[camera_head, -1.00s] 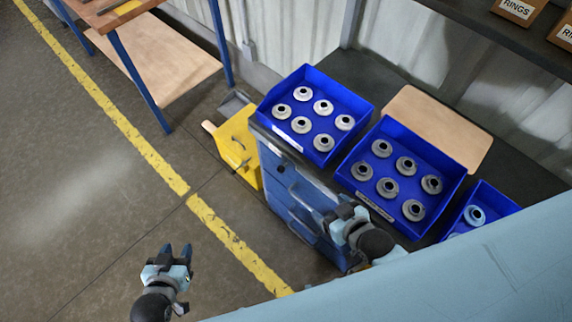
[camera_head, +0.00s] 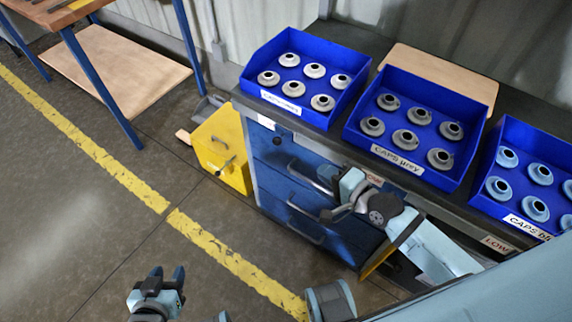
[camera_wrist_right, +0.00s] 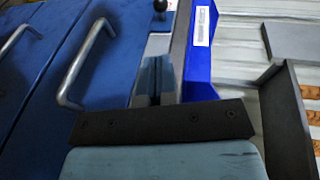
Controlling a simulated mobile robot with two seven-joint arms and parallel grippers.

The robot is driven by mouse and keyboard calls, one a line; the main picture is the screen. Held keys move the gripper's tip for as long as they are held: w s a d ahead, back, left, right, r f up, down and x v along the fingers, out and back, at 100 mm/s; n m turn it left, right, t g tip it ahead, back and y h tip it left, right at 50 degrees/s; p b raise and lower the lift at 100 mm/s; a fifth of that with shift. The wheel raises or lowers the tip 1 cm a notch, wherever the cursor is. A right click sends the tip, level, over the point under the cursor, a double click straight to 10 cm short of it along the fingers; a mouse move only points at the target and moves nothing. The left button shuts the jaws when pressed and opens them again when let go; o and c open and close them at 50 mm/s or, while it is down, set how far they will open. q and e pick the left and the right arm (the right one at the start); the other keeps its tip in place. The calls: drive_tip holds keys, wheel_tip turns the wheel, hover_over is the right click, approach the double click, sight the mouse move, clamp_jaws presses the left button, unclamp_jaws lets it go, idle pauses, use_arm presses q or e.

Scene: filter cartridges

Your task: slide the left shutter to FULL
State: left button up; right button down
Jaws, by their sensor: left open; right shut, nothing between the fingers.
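I cannot clearly make out the left shutter or a FULL mark. A small black knob (camera_head: 277,140) sits on the cabinet front under the leftmost bin; a black knob (camera_wrist_right: 160,5) also shows at the top of the right wrist view. My right gripper (camera_head: 328,214) is in front of the blue drawers, right of and below that knob. In the right wrist view its fingers (camera_wrist_right: 154,80) are shut and empty, apart from the knob. My left gripper (camera_head: 168,274) is open and empty over the floor at the bottom.
Blue drawers with metal handles (camera_head: 307,178) are close to my right gripper. Blue cap bins (camera_head: 353,138) stand on the dark bench. A LOW label (camera_head: 496,244) is on its front edge. A yellow box (camera_head: 222,152) stands left of the cabinet.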

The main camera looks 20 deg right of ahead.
use_arm(q)
drive_tip(key=shift+f, duration=0.15)
use_arm(e)
drive_tip(key=shift+w+f+m, duration=0.1)
drive_tip(key=shift+f+m, duration=0.05)
drive_tip(key=shift+m, duration=0.35)
drive_tip(key=shift+d, duration=0.1)
use_arm(q)
drive_tip(key=shift+d, duration=0.1)
use_arm(e)
drive_tip(key=b, duration=0.2)
approach(280, 143)
drive_tip(key=x, duration=0.8)
use_arm(q)
drive_tip(key=shift+w+d+f, duration=0.1)
drive_tip(key=shift+f, duration=0.15)
use_arm(e)
drive_tip(key=shift+d+f, duration=0.1)
drive_tip(key=shift+d, duration=0.05)
